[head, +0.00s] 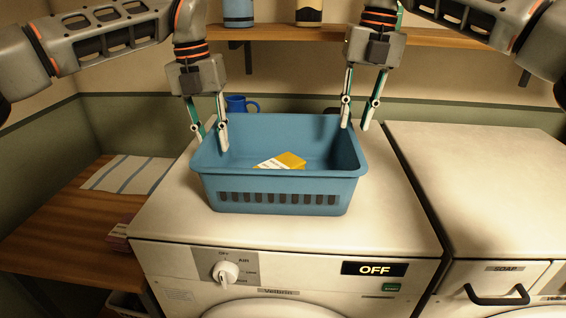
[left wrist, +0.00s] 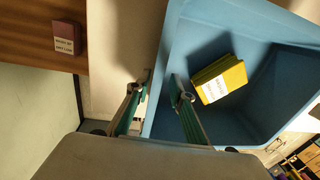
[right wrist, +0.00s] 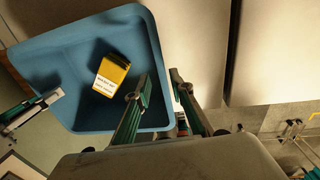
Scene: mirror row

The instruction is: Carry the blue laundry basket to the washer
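The blue laundry basket (head: 280,185) stands upright on the left machine (head: 160,222), whose display reads OFF. My right gripper (head: 354,126) is open at the right wall, one finger inside and one outside, as the right wrist view shows (right wrist: 158,90). The right machine (head: 480,180), with a drawer marked SOAP, looks like the washer; its front is mostly cut off.
The right machine's top is clear, with a narrow gap between the machines. A blue mug (head: 238,104) stands behind the basket. A wall shelf (head: 440,38) with containers runs above. A wooden counter (head: 70,225) at the left bears a striped cloth (head: 130,173) and a small dark-pink box (head: 118,236).

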